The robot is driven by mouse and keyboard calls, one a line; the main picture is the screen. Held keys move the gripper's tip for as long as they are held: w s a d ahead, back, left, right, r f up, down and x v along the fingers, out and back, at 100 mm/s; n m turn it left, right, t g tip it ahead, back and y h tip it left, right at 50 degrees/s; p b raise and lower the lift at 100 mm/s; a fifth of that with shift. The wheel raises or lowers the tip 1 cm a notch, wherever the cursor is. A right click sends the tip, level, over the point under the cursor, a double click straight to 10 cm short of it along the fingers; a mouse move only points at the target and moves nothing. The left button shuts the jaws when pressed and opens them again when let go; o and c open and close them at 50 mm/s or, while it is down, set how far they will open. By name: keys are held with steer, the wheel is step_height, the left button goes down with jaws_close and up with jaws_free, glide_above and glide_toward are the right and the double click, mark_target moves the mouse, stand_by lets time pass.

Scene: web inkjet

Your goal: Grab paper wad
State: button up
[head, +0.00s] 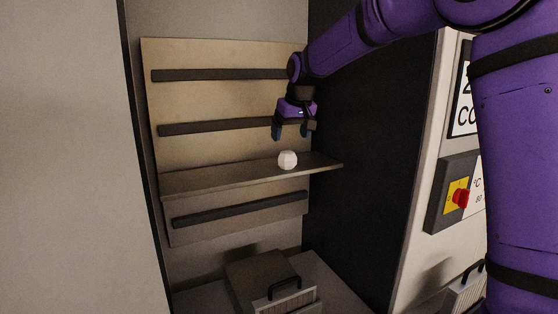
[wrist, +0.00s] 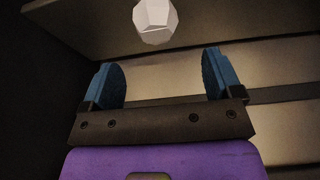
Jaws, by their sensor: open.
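The paper wad (head: 288,159) is a small white faceted ball resting on the narrow shelf (head: 225,178) in the head view. It also shows in the wrist view (wrist: 156,20) at the top, ahead of the fingertips and roughly centred between them. My gripper (head: 291,132) points down, a little above the wad and apart from it. Its two blue fingers (wrist: 163,72) are spread in the wrist view, with nothing between them.
A beige back panel with dark horizontal bars (head: 220,126) stands behind the shelf. A dark side wall (head: 365,150) is close on the right. A box with a black handle (head: 284,285) sits below. A red knob (head: 461,198) is on the right-hand cabinet.

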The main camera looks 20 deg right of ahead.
mark_target(287, 152)
steer(key=x, duration=0.4)
steer(key=shift+x, duration=2.85)
steer(key=shift+w+d+r, duration=0.1)
steer(key=shift+d, duration=0.1)
steer(key=c, duration=1)
steer(key=shift+r, duration=0.15)
